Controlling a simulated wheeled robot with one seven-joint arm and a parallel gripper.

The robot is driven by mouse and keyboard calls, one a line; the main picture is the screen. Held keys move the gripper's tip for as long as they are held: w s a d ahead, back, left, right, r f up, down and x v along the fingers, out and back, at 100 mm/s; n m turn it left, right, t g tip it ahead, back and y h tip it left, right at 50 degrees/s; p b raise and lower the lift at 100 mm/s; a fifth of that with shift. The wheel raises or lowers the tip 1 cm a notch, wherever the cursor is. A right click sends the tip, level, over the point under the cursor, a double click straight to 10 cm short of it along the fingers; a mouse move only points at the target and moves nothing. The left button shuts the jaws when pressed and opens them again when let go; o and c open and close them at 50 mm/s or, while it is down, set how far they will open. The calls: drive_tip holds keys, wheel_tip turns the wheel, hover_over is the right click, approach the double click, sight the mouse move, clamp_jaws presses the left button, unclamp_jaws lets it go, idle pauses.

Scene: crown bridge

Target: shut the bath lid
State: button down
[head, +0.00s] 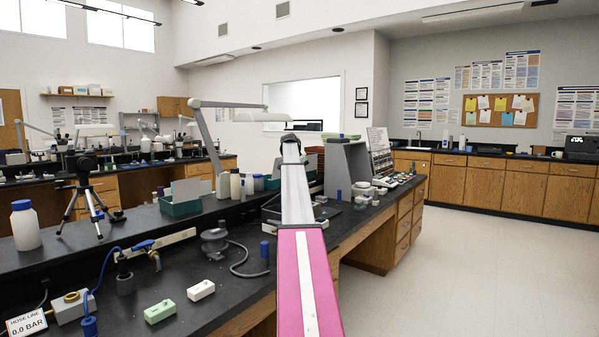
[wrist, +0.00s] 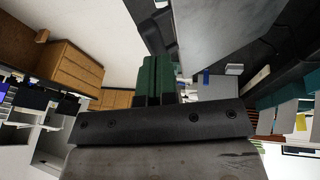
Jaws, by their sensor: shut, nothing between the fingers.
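My arm reaches forward over the bench in the head view and hides my gripper there. In the wrist view my gripper (wrist: 157,62) shows two green fingers side by side, pressed together and empty. A large grey panel (wrist: 225,35) lies just beyond the fingers, to their right, apparently apart from them. A grey upright panel or housing (head: 348,168) stands on the bench right of my arm's end in the head view; it may be the bath lid, but I cannot tell. The bath's opening is not clearly visible.
The black bench (head: 215,275) holds a green tray (head: 182,206), bottles, a tripod (head: 88,190), a hose and small blocks. A lamp arm (head: 208,140) rises left of my arm. Wooden cabinets (head: 485,182) line the back right. The floor (head: 470,270) at right is clear.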

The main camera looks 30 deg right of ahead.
drive_tip(key=shift+s, duration=0.1)
idle(0.3)
drive_tip(key=shift+s+d+f, duration=0.1)
drive_tip(key=shift+s+f, duration=0.1)
drive_tip(key=shift+f, duration=0.05)
drive_tip(key=s+d+f+m+t+y, duration=0.1)
drive_tip(key=s+f+t, duration=0.4)
drive_tip(key=f, duration=0.7)
drive_tip(key=shift+s+d+f+y, duration=0.15)
drive_tip(key=shift+s+d+y, duration=0.3)
drive_tip(key=shift+d, duration=0.25)
drive_tip(key=shift+w, duration=0.1)
drive_tip(key=d+v, duration=0.1)
drive_tip(key=v, duration=1.2)
drive_tip(key=shift+r, duration=0.45)
